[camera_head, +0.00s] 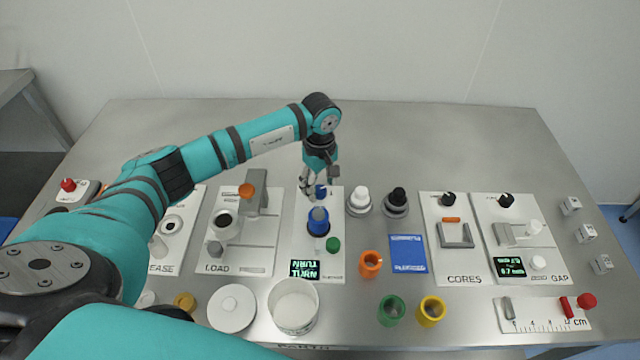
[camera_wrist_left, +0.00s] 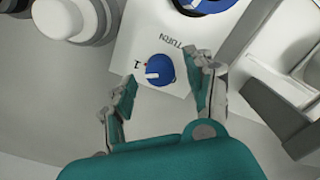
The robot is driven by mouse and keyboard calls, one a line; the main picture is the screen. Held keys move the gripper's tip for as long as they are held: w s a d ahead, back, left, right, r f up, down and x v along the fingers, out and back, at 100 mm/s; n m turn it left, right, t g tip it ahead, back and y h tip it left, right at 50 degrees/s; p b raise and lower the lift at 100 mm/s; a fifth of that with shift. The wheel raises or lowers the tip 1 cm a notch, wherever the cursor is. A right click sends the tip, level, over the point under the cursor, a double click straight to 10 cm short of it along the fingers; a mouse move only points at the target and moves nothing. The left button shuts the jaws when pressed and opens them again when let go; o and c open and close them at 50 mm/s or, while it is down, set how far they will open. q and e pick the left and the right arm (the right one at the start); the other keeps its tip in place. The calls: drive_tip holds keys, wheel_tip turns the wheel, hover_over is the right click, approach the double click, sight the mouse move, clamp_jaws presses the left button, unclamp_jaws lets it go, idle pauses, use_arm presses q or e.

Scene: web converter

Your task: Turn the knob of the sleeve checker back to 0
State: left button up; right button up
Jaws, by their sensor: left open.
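The sleeve checker is a white panel (camera_head: 308,248) in the middle of the table, with a lit display (camera_head: 304,268) reading "TURN". Its small blue knob (camera_head: 321,191) is at the panel's far end, partly hidden by my gripper. In the left wrist view the knob (camera_wrist_left: 160,70) shows clearly, its white pointer mark toward the printed "1", beside the word "TURN". My left gripper (camera_head: 318,186) is open over the knob. In the left wrist view its fingers (camera_wrist_left: 168,72) lie on either side of the knob, apart from it. My right gripper is not in view.
A larger blue holder (camera_head: 318,222) with a grey part in it and a green button (camera_head: 333,245) are on the same panel. White (camera_head: 360,200) and black (camera_head: 396,202) knobbed pieces stand right of it. The LOAD fixture (camera_head: 256,195) rises to the left.

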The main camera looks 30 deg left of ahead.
use_arm(q)
drive_tip(key=shift+f, duration=0.7)
clamp_jaws()
